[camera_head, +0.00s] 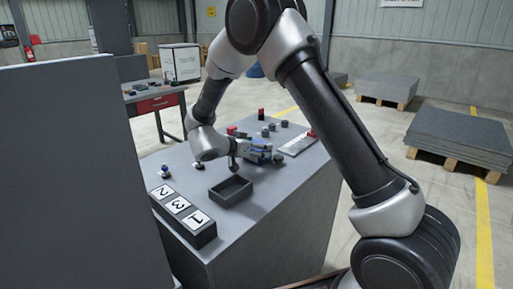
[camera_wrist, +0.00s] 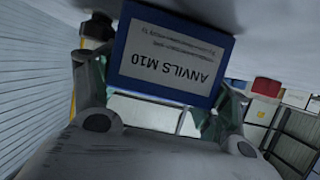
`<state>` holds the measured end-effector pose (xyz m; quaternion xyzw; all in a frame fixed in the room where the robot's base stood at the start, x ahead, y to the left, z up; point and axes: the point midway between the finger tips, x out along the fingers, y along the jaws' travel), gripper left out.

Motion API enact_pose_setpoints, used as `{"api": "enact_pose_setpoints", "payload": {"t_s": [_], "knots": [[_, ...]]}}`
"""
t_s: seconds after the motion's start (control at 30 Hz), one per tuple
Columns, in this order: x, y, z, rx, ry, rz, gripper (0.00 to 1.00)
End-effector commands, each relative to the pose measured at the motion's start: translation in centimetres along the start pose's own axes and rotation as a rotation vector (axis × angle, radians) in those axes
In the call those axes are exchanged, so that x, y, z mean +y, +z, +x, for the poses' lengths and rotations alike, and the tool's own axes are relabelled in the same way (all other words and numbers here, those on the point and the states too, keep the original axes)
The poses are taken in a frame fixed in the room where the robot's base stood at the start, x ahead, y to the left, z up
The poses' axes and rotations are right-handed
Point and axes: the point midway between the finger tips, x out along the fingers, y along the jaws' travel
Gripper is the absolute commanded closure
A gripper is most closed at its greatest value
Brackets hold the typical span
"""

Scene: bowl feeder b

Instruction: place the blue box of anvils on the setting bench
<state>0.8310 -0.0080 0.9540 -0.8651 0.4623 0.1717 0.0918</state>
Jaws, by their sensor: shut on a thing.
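A blue box (camera_wrist: 168,62) with a white label reading "ANVILS M10" fills the upper middle of the wrist view, its text upside down. My gripper (camera_wrist: 160,92) is shut on it, one finger on each side. In the head view my gripper (camera_head: 256,154) is low over a grey bench (camera_head: 265,205), and only a small part of the blue box (camera_head: 262,149) shows. The box is very near the bench top; I cannot tell whether it touches. Which surface is the setting bench is not marked in view.
Several dark and red parts (camera_head: 270,128) and a grey plate (camera_head: 299,145) lie behind and right. A red-drawer table (camera_head: 156,104) stands farther back.

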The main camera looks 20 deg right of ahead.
Motion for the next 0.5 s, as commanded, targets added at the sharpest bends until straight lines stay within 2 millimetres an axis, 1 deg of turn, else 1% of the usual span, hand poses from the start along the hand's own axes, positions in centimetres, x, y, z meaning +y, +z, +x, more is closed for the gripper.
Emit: {"api": "enact_pose_setpoints", "payload": {"t_s": [0.07, 0.1, 0.17, 0.2, 0.5], "knots": [[-0.01, 0.21, 0.09, 0.001, 0.0, -0.001, 0.6], [0.0, 0.2, 0.08, 0.0, 0.0, -0.001, 0.17], [0.0, 0.19, 0.07, 0.0, 0.0, -0.001, 0.06], [0.0, 0.18, 0.07, 0.0, 0.0, -0.001, 0.03], [0.0, 0.16, 0.07, 0.0, 0.0, 0.0, 0.03]]}}
